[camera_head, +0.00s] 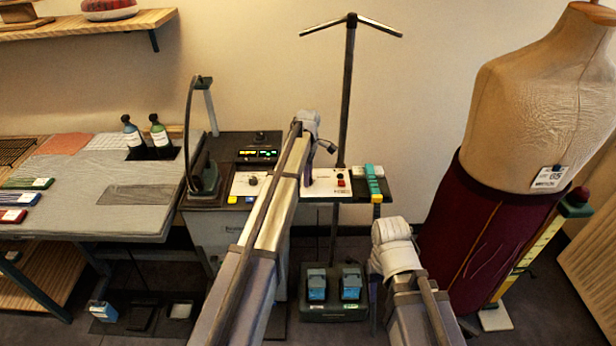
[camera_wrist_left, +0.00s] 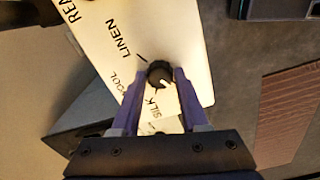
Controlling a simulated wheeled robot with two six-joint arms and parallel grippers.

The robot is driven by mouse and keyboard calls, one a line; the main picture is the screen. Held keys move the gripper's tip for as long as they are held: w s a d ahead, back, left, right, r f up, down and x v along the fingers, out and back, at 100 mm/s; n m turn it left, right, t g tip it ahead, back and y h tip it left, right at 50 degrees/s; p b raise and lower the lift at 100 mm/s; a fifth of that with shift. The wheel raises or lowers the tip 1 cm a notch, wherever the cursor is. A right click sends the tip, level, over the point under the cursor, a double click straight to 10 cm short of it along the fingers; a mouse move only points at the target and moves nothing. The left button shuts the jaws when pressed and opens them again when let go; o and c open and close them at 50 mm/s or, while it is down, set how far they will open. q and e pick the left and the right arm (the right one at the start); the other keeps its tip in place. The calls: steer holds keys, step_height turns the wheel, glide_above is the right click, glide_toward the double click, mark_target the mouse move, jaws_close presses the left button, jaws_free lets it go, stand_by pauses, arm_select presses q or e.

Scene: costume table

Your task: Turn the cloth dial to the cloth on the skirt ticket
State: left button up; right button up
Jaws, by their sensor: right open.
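The cloth dial (camera_wrist_left: 159,73) is a small black knob with a white mark, on a pale panel printed LINEN, WOOL and SILK. Its white mark points to the lower right in the left wrist view, on the SILK side. My left gripper (camera_wrist_left: 161,78) has its purple fingers on both sides of the knob, close against it. In the head view my left gripper (camera_head: 308,180) is over the panel (camera_head: 325,187), and the dial is hidden there. The ticket (camera_head: 549,178) hangs on the dress form above the dark red skirt (camera_head: 478,225); its cloth word is too small to read. My right gripper (camera_head: 373,297) is low and empty.
A thin pole (camera_head: 347,95) rises behind. Blue pedals (camera_head: 317,284) sit on the floor. The worktable (camera_head: 100,175) at left holds two bottles.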

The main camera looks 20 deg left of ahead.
arm_select(q)
jaws_close()
steer(key=shift+m, duration=0.4)
steer(key=m, duration=1.6)
steer(key=shift+m, duration=0.3)
steer(key=m, duration=0.6)
steer(key=shift+m, duration=0.3)
